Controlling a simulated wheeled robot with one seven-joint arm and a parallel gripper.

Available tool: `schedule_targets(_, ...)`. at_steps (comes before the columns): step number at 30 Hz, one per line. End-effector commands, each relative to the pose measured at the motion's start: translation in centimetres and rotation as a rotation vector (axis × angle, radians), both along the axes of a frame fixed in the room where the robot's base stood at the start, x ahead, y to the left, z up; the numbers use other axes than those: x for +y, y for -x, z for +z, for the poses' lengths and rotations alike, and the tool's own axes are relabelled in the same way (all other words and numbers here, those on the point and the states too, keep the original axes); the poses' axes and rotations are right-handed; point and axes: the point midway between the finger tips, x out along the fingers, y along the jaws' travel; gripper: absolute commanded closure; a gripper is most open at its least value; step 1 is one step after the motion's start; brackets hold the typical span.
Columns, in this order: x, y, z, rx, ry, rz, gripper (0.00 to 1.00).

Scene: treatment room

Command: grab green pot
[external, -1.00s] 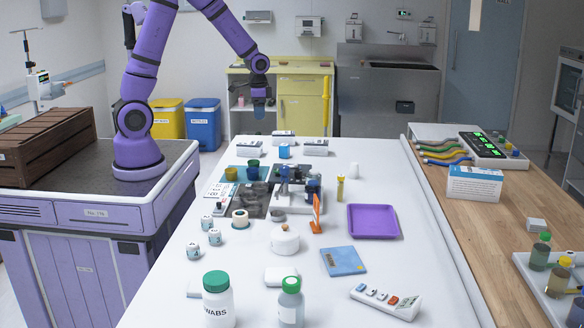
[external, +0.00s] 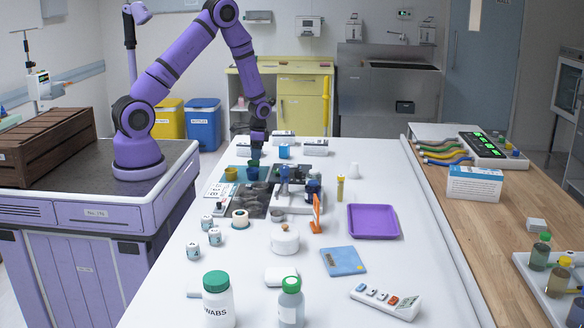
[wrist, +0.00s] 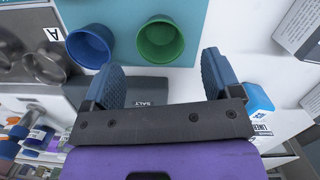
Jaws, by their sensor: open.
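The green pot (wrist: 160,40) is a small round open cup, seen from above in the wrist view, standing at the edge of a teal mat (wrist: 120,12). In the external view the green pot (external: 253,163) stands at the back left of the white table. My gripper (external: 257,150) is above and just behind it there. In the wrist view my gripper (wrist: 162,62) is open, with its two blue fingers apart. The green pot shows beyond the fingertips, roughly between them, and nothing is held. A blue pot (wrist: 90,46) stands close to its left in the wrist view.
A yellow pot (external: 231,174) stands left of the blue pot in the external view. White boxes (external: 315,148) and a small blue-and-white block (external: 284,151) stand to the right of my gripper. Metal cups (wrist: 45,66) lie left in the wrist view. A purple tray (external: 373,221) is farther right.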

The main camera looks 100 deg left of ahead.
Motion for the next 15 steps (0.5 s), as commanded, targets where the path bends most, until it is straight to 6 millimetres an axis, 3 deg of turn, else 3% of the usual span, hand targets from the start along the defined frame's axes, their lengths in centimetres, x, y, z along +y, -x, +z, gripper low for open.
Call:
schedule_targets(5, 0.0, 0.2, -1.0, 0.0, 0.0, 0.0, 0.16)
schedule_targets(15, -0.1, 0.9, -5.2, 0.001, 0.0, 0.0, 0.16)
